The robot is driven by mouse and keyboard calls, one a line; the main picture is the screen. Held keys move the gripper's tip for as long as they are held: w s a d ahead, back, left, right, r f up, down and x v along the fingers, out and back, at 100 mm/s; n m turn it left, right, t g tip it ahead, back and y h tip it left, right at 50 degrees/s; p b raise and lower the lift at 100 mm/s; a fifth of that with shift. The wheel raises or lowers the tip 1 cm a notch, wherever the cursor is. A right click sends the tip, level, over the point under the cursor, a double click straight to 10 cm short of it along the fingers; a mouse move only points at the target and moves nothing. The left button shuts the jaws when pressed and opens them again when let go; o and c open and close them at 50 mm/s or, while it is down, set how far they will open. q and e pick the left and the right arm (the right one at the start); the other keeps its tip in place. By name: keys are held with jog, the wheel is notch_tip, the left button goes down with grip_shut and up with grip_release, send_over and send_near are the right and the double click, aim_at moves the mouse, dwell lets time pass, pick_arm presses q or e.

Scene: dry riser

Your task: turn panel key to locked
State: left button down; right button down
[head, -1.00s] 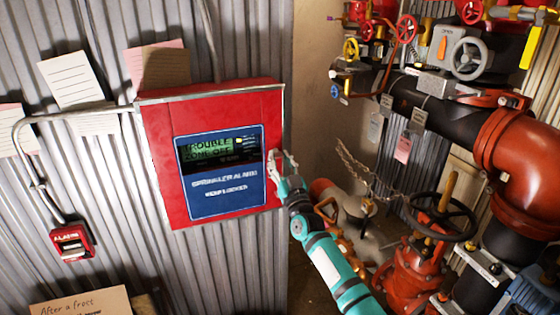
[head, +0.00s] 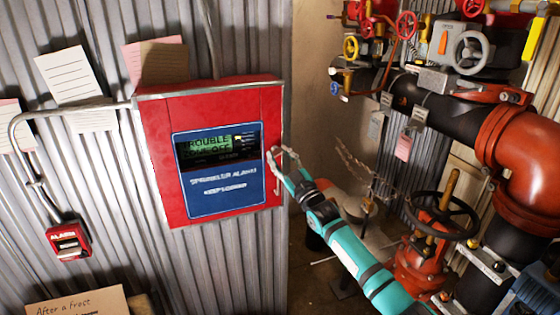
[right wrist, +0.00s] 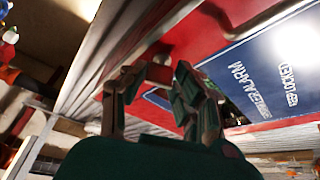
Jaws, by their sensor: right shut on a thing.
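The red alarm panel (head: 155,160) is mounted on the corrugated wall in the head view. Its blue face plate (head: 225,195) has a dark display with green text reading TROUBLE and OFF. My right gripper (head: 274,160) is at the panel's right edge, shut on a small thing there. In the right wrist view the fingers of my right gripper (right wrist: 157,76) close around a small pale piece against the red panel (right wrist: 215,40). I take it for the panel key; its shape and turn angle are hidden by the fingers. My left gripper is not in view.
Red and black pipes (head: 520,160) with a black handwheel (head: 440,215) stand at the right, close to my right arm. A red alarm pull box (head: 68,241) and a grey conduit (head: 60,112) are on the wall at left. Paper notes hang above.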

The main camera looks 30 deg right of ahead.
jog(key=n, duration=0.2)
jog(key=n+y, duration=0.1)
jog(key=n, duration=0.1)
jog(key=shift+d+g+y, duration=0.1)
jog(key=shift+g+y, duration=0.2)
jog(key=shift+g, duration=0.1)
jog(key=n, duration=0.1)
jog(key=n+g+y, duration=0.1)
jog(key=n, duration=0.1)
jog(key=shift+d+r, duration=0.1)
jog(key=shift+r, duration=0.15)
jog(key=n+g+p, duration=0.1)
jog(key=n+p, duration=0.1)
jog(key=n, duration=0.1)
jog(key=n+g+y+p, duration=0.1)
jog(key=n+p, duration=0.2)
jog(key=n, duration=0.1)
jog(key=c, duration=1)
grip_release()
jog(key=shift+s, duration=0.1)
